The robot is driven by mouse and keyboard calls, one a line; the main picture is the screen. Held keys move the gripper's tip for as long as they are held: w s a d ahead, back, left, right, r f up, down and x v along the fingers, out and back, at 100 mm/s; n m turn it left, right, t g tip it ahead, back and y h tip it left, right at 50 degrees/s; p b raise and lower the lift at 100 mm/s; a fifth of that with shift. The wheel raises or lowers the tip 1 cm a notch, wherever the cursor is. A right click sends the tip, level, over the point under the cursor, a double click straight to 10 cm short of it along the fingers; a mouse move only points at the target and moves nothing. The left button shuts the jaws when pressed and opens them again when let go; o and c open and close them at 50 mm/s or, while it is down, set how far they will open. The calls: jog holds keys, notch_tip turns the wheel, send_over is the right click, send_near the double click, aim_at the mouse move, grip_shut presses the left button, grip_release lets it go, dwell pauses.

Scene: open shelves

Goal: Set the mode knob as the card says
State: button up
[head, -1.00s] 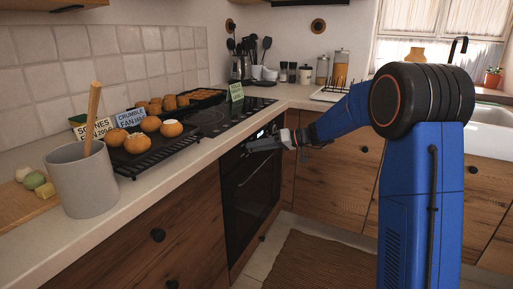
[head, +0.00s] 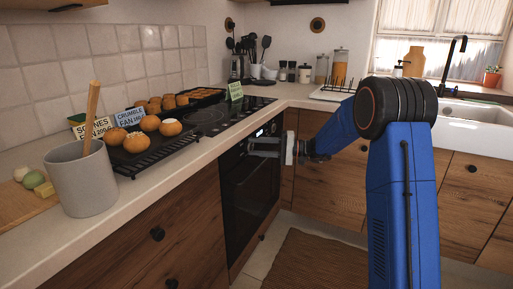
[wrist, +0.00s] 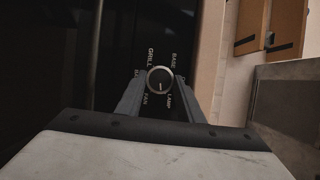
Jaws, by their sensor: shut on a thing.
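The mode knob (wrist: 160,80) is a round dark knob with a light rim on the black oven panel, seen in the wrist view. Printed words around it include GRILL, BASE, LAMP and FAN; others are partly hidden. Its pale mark points down in that picture, between FAN and LAMP. My gripper (wrist: 160,98) has one finger on each side of the knob and is shut on it. In the head view my gripper (head: 266,146) is at the oven's top front. Cards read SCONES FAN (head: 93,130) and CRUMBLE FAN (head: 130,117), their smaller figures unclear. A green card (head: 236,91) is unreadable.
The black oven (head: 248,190) sits below the hob (head: 215,117). A tray (head: 140,160) of buns, a grey crock (head: 82,183) with a wooden handle and a wooden board (head: 20,207) stand on the counter.

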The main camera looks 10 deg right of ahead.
jog(key=m, duration=0.1)
jog(key=m+y, duration=0.1)
jog(key=m+t, duration=0.1)
jog(key=shift+f+m, duration=0.25)
jog(key=shift+m, duration=0.15)
jog(key=shift+f+m+t+y, duration=0.1)
jog(key=shift+m+t+y, duration=0.25)
jog(key=shift+m, duration=0.75)
jog(key=shift+m+t+y, duration=0.35)
jog(key=shift+m, duration=1.05)
jog(key=o, duration=1.1)
jog(key=shift+s, duration=0.1)
jog(key=v, duration=1.7)
jog(key=shift+s+d+f, duration=0.1)
jog(key=shift+d+f, duration=0.05)
jog(key=shift+f, duration=0.05)
